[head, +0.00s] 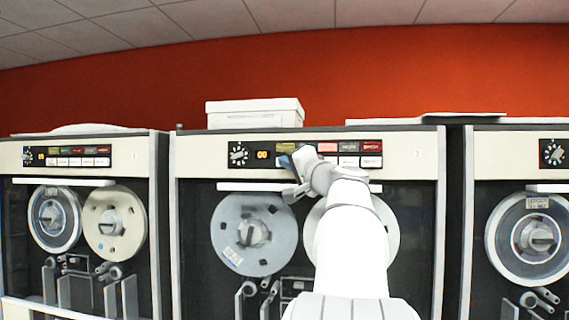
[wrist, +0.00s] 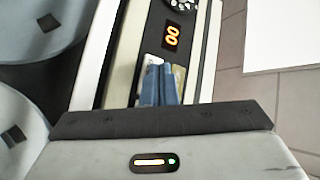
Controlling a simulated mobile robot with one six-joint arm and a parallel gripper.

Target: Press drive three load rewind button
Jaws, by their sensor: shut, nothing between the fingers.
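The middle tape drive (head: 405,166) has a small mark that looks like a 3 at the right of its top strip. Its black control panel has an olive button (head: 285,147) and grey and red ones in the top row, and white buttons (head: 349,161) below. Their lettering is too small to read, so I cannot tell which is load rewind. My gripper (head: 287,163) is shut and empty, at the panel's left part, just below the olive button. In the wrist view, the blue fingers (wrist: 160,75) overlap a white button (wrist: 154,60) beside the olive one (wrist: 179,74). Contact cannot be told.
A dial (head: 238,154) and an orange display (head: 262,155) are left of the fingers. A handle bar (head: 240,187) and tape reels (head: 253,234) lie below. Other drives stand left (head: 120,172) and right (head: 502,172). A white box (head: 255,112) sits on top.

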